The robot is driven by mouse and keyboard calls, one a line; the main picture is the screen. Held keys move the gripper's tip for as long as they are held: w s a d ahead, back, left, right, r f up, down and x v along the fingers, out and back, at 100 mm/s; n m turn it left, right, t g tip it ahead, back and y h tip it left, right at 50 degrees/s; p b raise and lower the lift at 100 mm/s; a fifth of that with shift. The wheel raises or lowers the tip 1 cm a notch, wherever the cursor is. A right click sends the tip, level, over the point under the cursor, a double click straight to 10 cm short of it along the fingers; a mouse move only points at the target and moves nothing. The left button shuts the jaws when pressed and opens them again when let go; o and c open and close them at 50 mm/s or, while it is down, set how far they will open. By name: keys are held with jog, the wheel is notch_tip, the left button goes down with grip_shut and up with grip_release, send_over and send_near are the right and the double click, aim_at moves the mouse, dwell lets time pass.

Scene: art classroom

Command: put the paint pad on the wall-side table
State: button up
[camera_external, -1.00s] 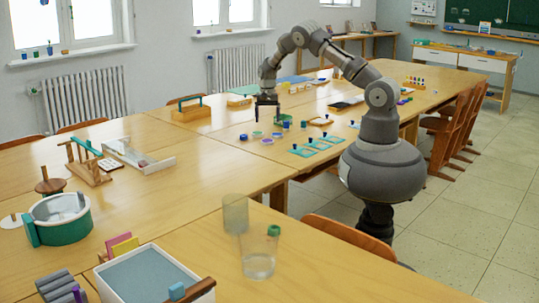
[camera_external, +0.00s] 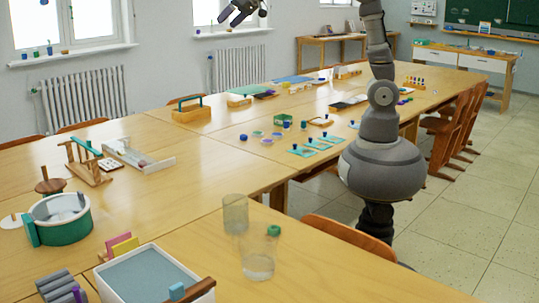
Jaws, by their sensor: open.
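I cannot tell for sure which thing is the paint pad. Flat teal pieces with small dark knobs (camera_external: 303,151) lie near the table edge beside my base, and a small dark flat item (camera_external: 265,95) lies farther back. My gripper (camera_external: 230,19) is open, high in front of the window at the top edge of the picture, well clear of the tabletop. Part of my arm is cut off by the top edge. A wooden table (camera_external: 325,41) stands along the back wall; a second one with white drawers (camera_external: 463,60) stands under the chalkboard.
Two clear cups (camera_external: 257,266) stand in front. Chairs (camera_external: 457,125) line the right side. Floor is open at right.

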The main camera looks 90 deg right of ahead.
jog(key=s+a+r+n+t, duration=0.2)
jog(key=s+a+r, duration=0.2)
jog(key=r, duration=0.3)
jog(key=s+a+r+n+t+y, duration=0.1)
jog(key=s+a+r+n+t, duration=0.1)
jog(key=s+a+r, duration=0.2)
jog(key=s+a+r+n+t+y, duration=0.1)
jog(key=s+a+r+n+t, duration=0.1)
jog(key=s+a+r, duration=0.3)
jog(key=a+r, duration=0.4)
jog(key=r, duration=0.2)
jog(key=shift+a+r+n, duration=0.15)
jog(key=shift+r+n, duration=0.05)
jog(key=shift+n, duration=0.2)
